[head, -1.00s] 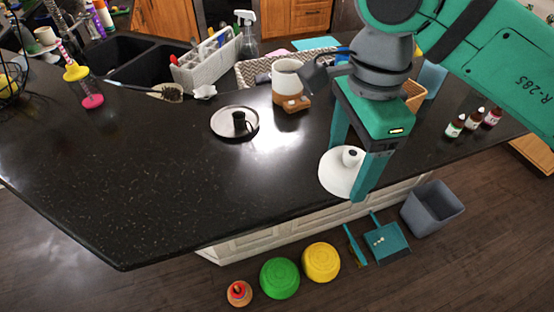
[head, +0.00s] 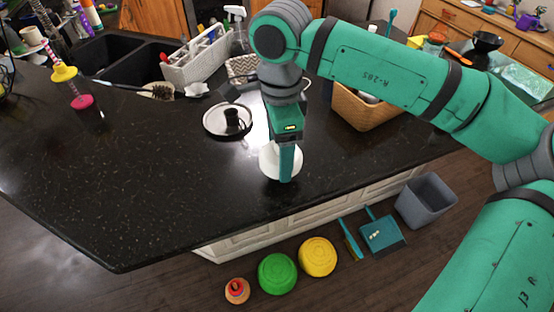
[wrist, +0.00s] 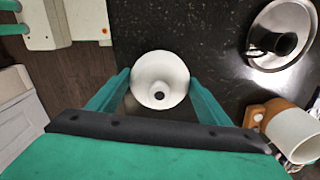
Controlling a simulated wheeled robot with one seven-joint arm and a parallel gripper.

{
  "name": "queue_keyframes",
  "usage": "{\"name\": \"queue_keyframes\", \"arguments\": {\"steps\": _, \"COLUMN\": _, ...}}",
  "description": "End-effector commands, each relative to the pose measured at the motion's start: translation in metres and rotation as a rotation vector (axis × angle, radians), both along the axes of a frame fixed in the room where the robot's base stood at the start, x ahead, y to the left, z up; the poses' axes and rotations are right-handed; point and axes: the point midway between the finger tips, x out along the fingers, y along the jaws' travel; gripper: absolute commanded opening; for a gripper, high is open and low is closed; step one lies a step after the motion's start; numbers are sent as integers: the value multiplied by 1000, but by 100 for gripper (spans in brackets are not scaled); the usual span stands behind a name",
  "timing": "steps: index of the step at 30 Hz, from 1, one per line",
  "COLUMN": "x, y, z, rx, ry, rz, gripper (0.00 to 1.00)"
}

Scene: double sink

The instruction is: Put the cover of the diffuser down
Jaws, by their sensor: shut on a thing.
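The white, round, funnel-shaped cover (head: 271,162) shows partly behind my gripper (head: 287,177) in the head view, near the counter's front edge. In the wrist view the cover (wrist: 160,72) sits between the two green fingers of my gripper (wrist: 159,85). The fingers are shut on it. Whether it touches the counter I cannot tell. The diffuser (wrist: 288,128), a white vessel on a wooden base, stands at the lower right of the wrist view. My arm hides it in the head view.
The black counter (head: 120,190) is clear at left front. Bowls and a grey bin (head: 425,201) stand on the floor below.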

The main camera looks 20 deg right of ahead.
Motion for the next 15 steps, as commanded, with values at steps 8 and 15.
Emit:
{"name": "queue_keyframes", "arguments": {"steps": 8, "x": 6, "y": 4, "z": -31, "rx": 0, "ry": 2, "rz": 1, "gripper": 50}}
{"name": "queue_keyframes", "arguments": {"steps": 15, "x": 6, "y": 4, "z": -39, "rx": 0, "ry": 0, "rz": 0, "gripper": 50}}
